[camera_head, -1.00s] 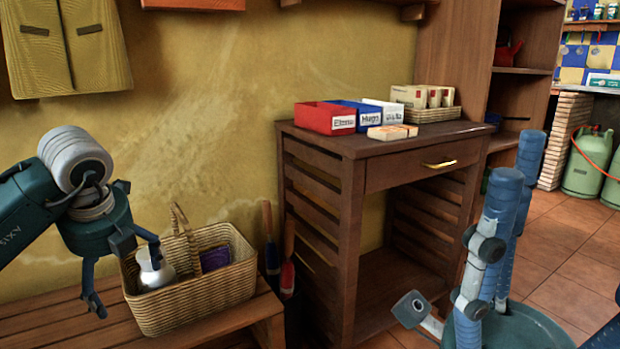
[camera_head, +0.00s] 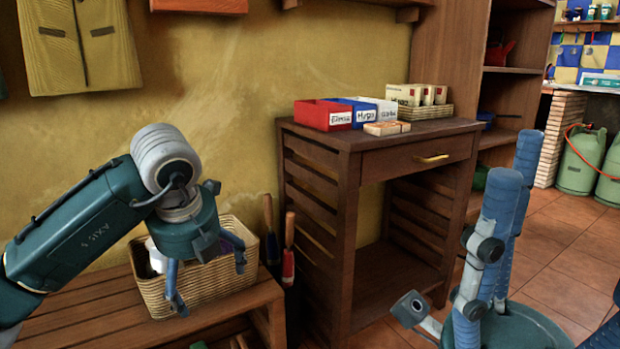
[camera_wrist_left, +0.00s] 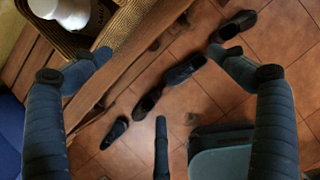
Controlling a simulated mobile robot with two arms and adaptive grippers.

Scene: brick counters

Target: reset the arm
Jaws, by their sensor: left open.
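My left gripper (camera_head: 209,284) is open and empty, fingers hanging down in front of the wicker basket (camera_head: 200,289) on the wooden bench. In the left wrist view its fingers (camera_wrist_left: 159,54) are spread wide with nothing between them. The arm hides part of the basket. A dark item (camera_head: 232,240) and a pale container (camera_head: 157,258) show inside it.
The slatted bench (camera_head: 75,305) lies under my left arm. A wooden cabinet (camera_head: 349,180) with small boxes on top stands at centre. Several dark shoes (camera_wrist_left: 187,68) lie on the tiled floor.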

